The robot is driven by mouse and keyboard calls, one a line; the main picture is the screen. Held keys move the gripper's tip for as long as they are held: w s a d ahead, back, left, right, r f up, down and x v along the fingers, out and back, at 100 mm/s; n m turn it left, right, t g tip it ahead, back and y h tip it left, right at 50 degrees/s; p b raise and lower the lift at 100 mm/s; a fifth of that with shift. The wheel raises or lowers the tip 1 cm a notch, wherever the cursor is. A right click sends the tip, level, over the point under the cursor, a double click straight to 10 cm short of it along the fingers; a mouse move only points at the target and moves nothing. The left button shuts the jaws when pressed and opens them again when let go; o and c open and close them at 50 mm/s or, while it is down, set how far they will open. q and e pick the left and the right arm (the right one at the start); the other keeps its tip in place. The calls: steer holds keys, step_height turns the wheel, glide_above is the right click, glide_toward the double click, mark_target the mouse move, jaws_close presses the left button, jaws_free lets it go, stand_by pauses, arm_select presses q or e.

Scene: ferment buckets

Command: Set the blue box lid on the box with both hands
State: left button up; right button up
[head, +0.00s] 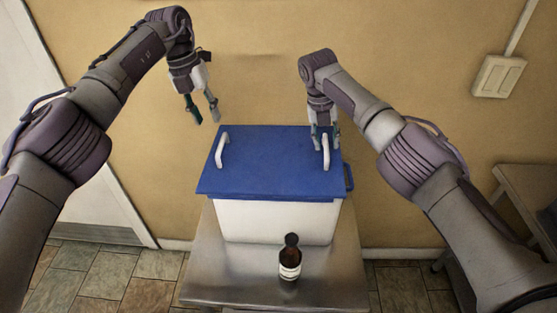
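The blue lid (270,165) lies on top of the white box (275,220), covering its opening. It has a white left handle (222,150) and a white right handle (326,152). My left gripper (204,112) is open and empty, above and behind the lid's left handle, clear of it. My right gripper (325,142) is at the right handle, its fingers spread to either side of the handle's far end. Whether they touch the handle is hard to tell. How exactly the lid seats on the rim at the back is hidden.
The box stands on a metal table (210,275). A brown bottle (290,262) with a pale label stands in front of the box. A blue side piece (348,178) sticks out at the box's right. The wall (250,80) is close behind.

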step_height(320, 180, up, 12)
steer(key=a, duration=0.2)
steer(key=shift+w+a, duration=0.15)
steer(key=shift+w, duration=0.05)
steer(key=shift+f, duration=0.15)
stand_by(0.4)
